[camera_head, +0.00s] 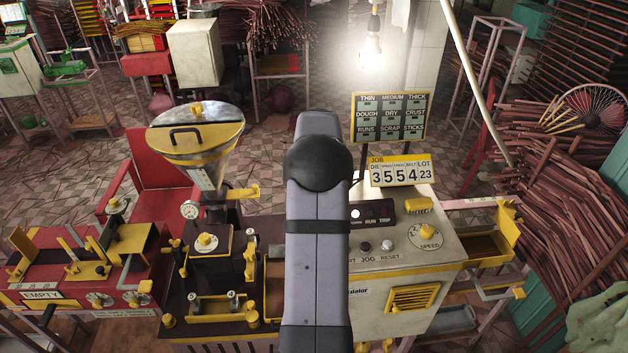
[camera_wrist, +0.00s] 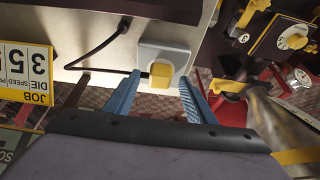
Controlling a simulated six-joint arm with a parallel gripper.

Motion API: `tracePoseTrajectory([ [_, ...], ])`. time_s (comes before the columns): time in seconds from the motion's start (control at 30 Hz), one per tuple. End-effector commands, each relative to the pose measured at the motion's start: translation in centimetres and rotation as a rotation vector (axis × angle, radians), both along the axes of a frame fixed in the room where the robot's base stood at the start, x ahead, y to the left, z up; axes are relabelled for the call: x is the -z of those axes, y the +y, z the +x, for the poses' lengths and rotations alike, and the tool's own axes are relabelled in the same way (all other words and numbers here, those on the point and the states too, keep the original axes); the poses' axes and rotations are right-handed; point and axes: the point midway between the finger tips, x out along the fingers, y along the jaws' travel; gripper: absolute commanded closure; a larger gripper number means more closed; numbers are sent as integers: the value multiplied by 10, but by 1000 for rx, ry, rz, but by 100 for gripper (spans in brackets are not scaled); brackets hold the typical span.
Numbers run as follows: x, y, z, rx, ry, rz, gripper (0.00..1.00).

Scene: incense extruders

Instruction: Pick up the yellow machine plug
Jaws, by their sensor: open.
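A yellow plug (camera_wrist: 160,75) sits in a pale grey socket block (camera_wrist: 165,52) on the cream machine panel in the wrist view. A dark cable (camera_wrist: 88,58) loops from the panel above and runs toward the plug's left side. My gripper (camera_wrist: 160,79) is open, one blue finger on each side of the plug in the picture. I cannot tell whether the fingertips have reached the plug's depth, and no contact is clear. In the head view my arm stands in front of the plug and gripper, hiding both.
The cream control box (camera_head: 395,250) has a speed dial (camera_head: 427,236) and a job sign (camera_head: 400,171). A dark extruder with a metal hopper (camera_head: 197,140) stands left of my arm. A red machine (camera_head: 75,265) stands further left. The wrist view shows a dark machine with a knob close on the right.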

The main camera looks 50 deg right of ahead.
Motion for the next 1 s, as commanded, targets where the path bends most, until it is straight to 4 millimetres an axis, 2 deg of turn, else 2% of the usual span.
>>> tracePoseTrajectory([
  [0.27,2,-1,1,0,-1,-1,50],
  [0.47,2,-1,1,0,-1,-1,98],
  [0.5,2,-1,1,0,-1,-1,100],
  [0.83,-1,-1,1,0,-2,-2,100],
  [1.0,-15,-2,2,0,-4,-6,100],
])
